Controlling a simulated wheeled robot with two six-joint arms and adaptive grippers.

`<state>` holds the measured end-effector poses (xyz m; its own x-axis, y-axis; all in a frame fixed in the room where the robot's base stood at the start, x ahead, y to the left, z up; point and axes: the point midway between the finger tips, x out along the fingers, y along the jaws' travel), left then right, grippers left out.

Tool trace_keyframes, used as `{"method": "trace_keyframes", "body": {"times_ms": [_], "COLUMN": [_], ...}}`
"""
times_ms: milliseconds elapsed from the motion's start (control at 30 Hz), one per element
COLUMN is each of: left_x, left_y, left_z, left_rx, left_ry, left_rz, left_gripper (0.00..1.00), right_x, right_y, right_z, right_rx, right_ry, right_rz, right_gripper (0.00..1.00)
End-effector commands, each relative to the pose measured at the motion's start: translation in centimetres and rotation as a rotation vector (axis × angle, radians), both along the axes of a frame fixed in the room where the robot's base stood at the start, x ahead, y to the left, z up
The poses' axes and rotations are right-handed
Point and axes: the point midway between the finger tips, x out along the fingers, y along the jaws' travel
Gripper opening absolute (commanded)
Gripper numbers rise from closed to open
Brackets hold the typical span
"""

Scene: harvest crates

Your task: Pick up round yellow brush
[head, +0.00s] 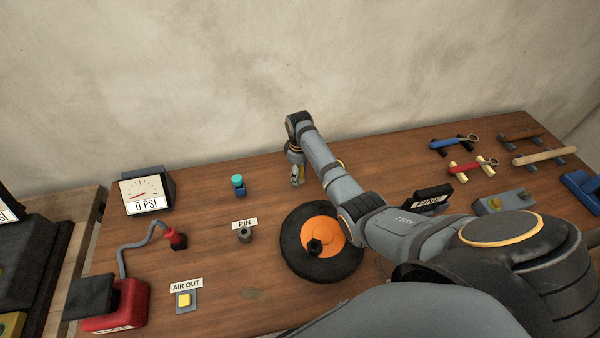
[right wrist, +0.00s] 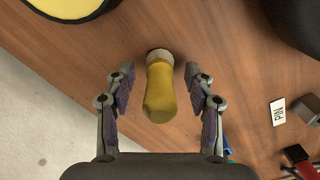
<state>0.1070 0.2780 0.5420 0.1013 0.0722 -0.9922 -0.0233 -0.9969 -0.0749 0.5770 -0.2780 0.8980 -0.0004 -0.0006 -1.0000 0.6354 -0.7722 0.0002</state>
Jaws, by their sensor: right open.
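The round yellow brush (right wrist: 159,92) stands out in the right wrist view, with a rounded yellow body and a pale, bristly end at the top. My right gripper (right wrist: 159,75) is open, with one finger on each side of the brush and a visible gap on both sides. In the head view my right gripper (head: 297,176) points down over the back of the wooden table; the brush cannot be made out clearly there. My left gripper is not in view.
An orange-hubbed black wheel (head: 295,240) lies on the table (head: 215,275) in front of my right arm. A blue bottle with a teal cap (head: 238,186) and a pressure gauge (head: 146,193) stand left. A yellow disc with a dark rim (right wrist: 68,6) is near the brush.

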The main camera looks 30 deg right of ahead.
Motion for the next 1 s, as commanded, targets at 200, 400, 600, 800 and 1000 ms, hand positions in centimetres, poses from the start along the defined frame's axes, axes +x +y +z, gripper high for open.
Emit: {"method": "trace_keyframes", "body": {"times_ms": [200, 400, 600, 800, 1000], "left_x": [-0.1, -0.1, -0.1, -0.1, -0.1], "left_y": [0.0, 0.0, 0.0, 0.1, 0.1], "left_z": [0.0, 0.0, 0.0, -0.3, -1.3], "left_rx": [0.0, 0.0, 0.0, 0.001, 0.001], "left_ry": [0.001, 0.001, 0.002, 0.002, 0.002], "left_rz": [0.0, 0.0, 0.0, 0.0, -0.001], "left_gripper": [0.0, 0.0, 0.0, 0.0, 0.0], "right_x": [0.0, 0.0, 0.0, 0.1, -0.2], "right_y": [0.0, 0.0, 0.0, 0.0, 0.4], "right_z": [0.0, 0.0, 0.1, 0.5, 3.6], "right_rx": [0.0, 0.0, 0.001, 0.0, 0.001], "right_ry": [0.0, 0.0, -0.001, -0.004, -0.006], "right_rz": [0.0, 0.0, 0.0, 0.0, 0.002], "right_gripper": [0.32, 0.05, 0.0, 0.0, 0.0]}}
